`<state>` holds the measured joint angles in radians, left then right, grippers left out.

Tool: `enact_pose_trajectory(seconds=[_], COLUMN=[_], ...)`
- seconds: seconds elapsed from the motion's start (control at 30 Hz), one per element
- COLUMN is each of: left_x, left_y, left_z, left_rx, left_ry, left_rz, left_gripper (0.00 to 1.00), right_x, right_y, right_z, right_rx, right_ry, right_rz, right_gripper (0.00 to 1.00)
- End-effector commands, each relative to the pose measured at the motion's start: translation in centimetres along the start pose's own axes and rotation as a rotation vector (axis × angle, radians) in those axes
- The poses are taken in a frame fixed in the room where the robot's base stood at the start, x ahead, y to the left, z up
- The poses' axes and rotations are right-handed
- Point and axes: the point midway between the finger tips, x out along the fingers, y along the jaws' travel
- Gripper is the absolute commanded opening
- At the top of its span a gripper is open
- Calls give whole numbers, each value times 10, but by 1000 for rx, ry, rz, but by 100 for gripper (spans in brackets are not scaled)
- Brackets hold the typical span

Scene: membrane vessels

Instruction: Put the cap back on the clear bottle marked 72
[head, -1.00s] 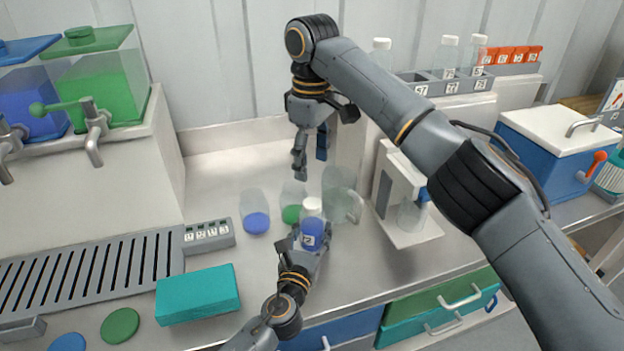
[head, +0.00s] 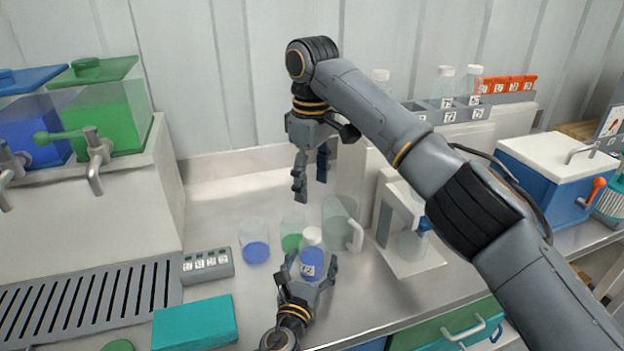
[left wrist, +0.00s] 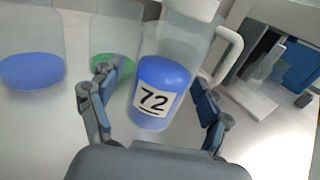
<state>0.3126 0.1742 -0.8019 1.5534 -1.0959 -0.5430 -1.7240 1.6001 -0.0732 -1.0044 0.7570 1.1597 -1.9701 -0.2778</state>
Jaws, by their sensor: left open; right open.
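The clear bottle marked 72 (head: 312,258) stands upright on the counter with blue liquid inside and its label facing my left wrist camera. It also shows in the left wrist view (left wrist: 160,90). A white cap (head: 312,236) sits on its neck; whether it is fully tightened cannot be told. My left gripper (head: 311,268) is open, with a finger on either side of the bottle and gaps visible in the left wrist view (left wrist: 152,98). My right gripper (head: 312,182) is open and empty, raised above and behind the bottle, fingers pointing down.
A teal block (head: 195,322) lies at front left. A rack (head: 452,112) with other capped bottles stands at back right.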

Motion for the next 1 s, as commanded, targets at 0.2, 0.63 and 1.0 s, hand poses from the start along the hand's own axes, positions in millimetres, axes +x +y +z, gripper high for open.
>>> enact_pose_trajectory(seconds=[0.2,0.63,1.0], left_x=[-32,-110,-118], left_y=[0,0,0], left_z=[-2,-1,0], left_rx=[-1,0,0], left_ry=[3,3,1], left_rz=[-1,-1,0], left_gripper=[78,78,78], right_x=[0,0,0], right_y=[0,0,0], right_z=[0,0,0], right_rx=[0,0,0], right_ry=[0,0,0], right_rz=[0,0,0], right_gripper=[62,62,62])
